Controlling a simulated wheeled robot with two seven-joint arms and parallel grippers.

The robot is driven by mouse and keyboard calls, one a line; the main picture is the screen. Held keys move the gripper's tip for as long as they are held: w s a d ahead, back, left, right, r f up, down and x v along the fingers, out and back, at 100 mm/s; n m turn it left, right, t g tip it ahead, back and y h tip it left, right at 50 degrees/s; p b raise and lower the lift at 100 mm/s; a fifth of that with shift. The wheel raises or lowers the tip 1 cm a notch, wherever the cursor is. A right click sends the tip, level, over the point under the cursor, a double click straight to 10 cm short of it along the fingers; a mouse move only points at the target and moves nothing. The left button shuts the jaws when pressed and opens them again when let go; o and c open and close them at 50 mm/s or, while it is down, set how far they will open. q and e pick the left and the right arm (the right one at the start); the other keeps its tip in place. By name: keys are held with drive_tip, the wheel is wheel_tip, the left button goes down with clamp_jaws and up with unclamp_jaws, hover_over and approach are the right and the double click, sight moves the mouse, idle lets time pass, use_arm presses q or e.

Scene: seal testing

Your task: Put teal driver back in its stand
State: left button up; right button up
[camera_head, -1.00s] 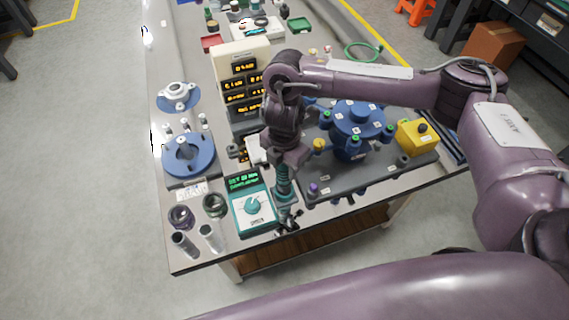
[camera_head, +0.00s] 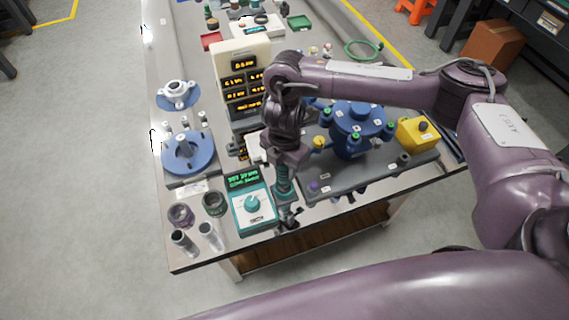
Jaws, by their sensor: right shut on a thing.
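My right gripper (camera_head: 286,160) points down at the front part of the bench and is shut on the teal driver (camera_head: 283,182). The driver hangs below the jaws, close to upright, with its upper part hidden by the gripper. Its lower end is over or in a small dark stand (camera_head: 288,217) near the bench's front edge. I cannot tell whether the driver is seated or still above it. A teal controller box (camera_head: 252,208) with a white face, round knob and green display sits just left of the driver. My left gripper is not in view.
A grey plate with a blue valve assembly (camera_head: 352,128) and a yellow box (camera_head: 416,134) lies right of the driver. A beige display unit (camera_head: 240,82) stands behind. Dark rings and metal cylinders (camera_head: 209,236) stand at the front left, with blue flanges (camera_head: 190,154) behind them.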

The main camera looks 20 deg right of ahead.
idle(0.5)
drive_tip(key=o, duration=1.2)
drive_tip(key=shift+f, duration=0.1)
drive_tip(key=shift+c, duration=0.2)
wheel_tip(320, 180, up, 9)
drive_tip(key=p, duration=0.9)
